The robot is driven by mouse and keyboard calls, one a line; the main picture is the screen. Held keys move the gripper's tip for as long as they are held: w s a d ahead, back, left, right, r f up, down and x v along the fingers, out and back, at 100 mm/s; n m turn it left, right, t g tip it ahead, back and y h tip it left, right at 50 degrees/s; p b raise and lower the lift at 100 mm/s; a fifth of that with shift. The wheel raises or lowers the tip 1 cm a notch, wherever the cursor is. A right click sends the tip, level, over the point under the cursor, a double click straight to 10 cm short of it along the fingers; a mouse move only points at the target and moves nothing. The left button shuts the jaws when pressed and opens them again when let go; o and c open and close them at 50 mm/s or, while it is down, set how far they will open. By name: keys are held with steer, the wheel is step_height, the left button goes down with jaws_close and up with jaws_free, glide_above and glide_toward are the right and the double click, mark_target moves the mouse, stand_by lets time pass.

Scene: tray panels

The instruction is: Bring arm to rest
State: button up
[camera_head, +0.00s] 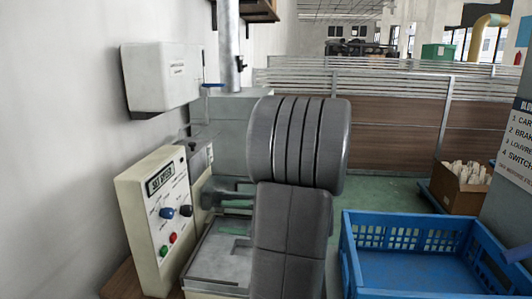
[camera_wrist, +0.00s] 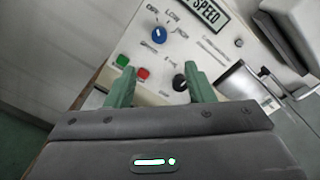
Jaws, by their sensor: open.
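My gripper (camera_wrist: 161,84) shows in the wrist view with its two green fingers spread apart and nothing between them. The fingers point toward the cream control panel (camera_wrist: 220,60), which has a blue knob (camera_wrist: 159,35), a black knob (camera_wrist: 179,83), a red button (camera_wrist: 143,74) and a green button (camera_wrist: 122,61). Whether the fingertips touch the panel cannot be told. In the head view my grey arm is folded up in the middle and hides much of the gripper's area. The control panel (camera_head: 143,200) stands left of the arm there, with a speed display.
A white wall box (camera_head: 160,75) hangs above the panel. An empty-looking blue crate (camera_head: 410,222) stands at lower right, with a cardboard box (camera_head: 458,192) of pale items behind it. A brown partition (camera_head: 390,115) runs across the back. Green floor shows between the arm and the partition.

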mark_target(172, 212)
steer(key=a, duration=0.4)
steer(key=w+a, duration=0.1)
steer(key=a, duration=0.8)
steer(key=shift+w+a+f, duration=0.15)
steer(key=shift+w+a, duration=0.05)
steer(key=shift+a, duration=0.05)
steer(key=shift+a+r+p, duration=0.2)
steer(key=shift+r+p, duration=0.05)
steer(key=shift+p, duration=0.5)
steer(key=shift+w+d+m+p, duration=0.1)
steer(key=shift+m+p, duration=0.8)
steer(key=m+p, duration=0.2)
steer(key=p, duration=0.1)
steer(key=shift+m, duration=0.3)
steer(key=m+p, duration=0.5)
steer(key=p, duration=0.1)
steer(key=d+b, duration=0.1)
steer(key=d, duration=0.7)
steer(key=shift+s+f+m, duration=0.25)
steer(key=shift+s+m, duration=0.05)
steer(key=shift+s, duration=0.1)
